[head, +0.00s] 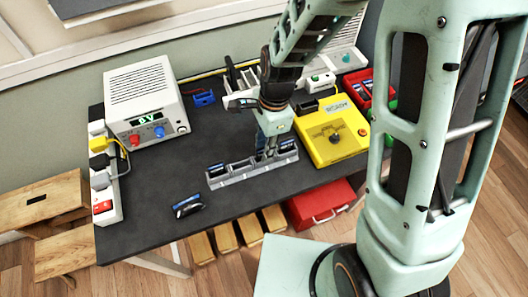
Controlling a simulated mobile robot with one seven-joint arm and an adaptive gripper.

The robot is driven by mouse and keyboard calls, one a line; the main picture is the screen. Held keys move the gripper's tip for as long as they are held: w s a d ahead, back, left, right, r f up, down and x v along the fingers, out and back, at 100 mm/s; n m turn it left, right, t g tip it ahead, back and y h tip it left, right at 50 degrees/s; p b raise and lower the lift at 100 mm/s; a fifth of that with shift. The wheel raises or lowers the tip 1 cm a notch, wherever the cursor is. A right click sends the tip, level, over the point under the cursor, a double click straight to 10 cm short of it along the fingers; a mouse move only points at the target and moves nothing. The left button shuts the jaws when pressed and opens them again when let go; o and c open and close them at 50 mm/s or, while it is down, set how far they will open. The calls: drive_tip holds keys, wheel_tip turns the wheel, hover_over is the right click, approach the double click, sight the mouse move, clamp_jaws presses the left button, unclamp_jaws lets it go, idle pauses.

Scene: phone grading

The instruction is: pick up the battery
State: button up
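My gripper (267,152) points down over the middle to right part of a long grey tray (240,177) on the dark workbench. Its fingers are small and partly overlap the tray, so I cannot tell if they are open, shut or holding something. Small dark items with blue parts sit in the tray, one at its left end (217,170) and one at its right end (287,145), close to the right of my gripper. A dark and blue item (187,206) lies on the bench in front of the tray. I cannot tell which of these is the battery.
A white power supply (148,100) stands at the back left. A yellow box (331,138) is right of the tray, with a red bin (361,94) behind it. A small blue holder (204,98) is at the back. The bench left of the tray (165,170) is mostly clear.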

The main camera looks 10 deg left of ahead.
drive_tip(key=shift+f, duration=0.45)
clamp_jaws()
drive_tip(key=shift+r, duration=0.2)
